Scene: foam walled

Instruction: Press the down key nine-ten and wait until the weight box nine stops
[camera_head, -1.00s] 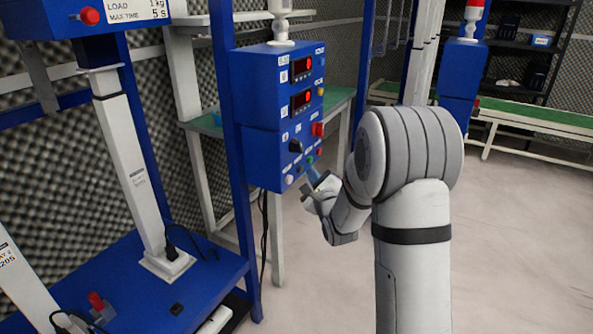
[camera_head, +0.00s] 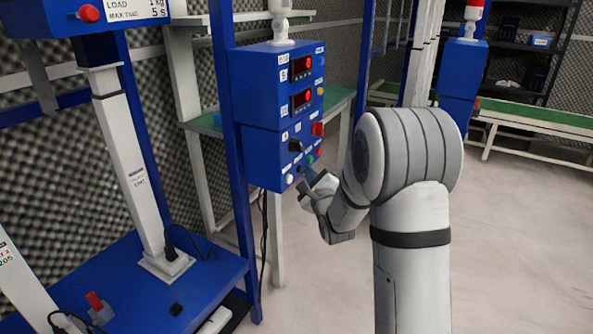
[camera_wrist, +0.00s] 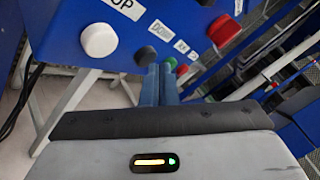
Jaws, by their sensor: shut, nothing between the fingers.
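The blue control box (camera_head: 277,120) hangs on a blue post. Its lower face carries a white button (camera_wrist: 98,40), a dark grey button (camera_wrist: 146,57), a green button (camera_wrist: 170,62) and a small red button (camera_wrist: 182,70). The label above the dark button is partly legible, starting "DO". My gripper (camera_wrist: 166,72) is shut and empty. Its blue fingertips are at the lower buttons, beside the dark one and overlapping the green one in view. Contact cannot be told. In the head view my gripper (camera_head: 308,180) is just below the button row. I cannot identify weight box nine.
A large red button (camera_wrist: 224,30) sits right of the small buttons. A blue base plate (camera_head: 140,300) with a white post (camera_head: 130,160) stands at left. A green-topped bench (camera_head: 540,116) is at the back right. The floor at right is clear.

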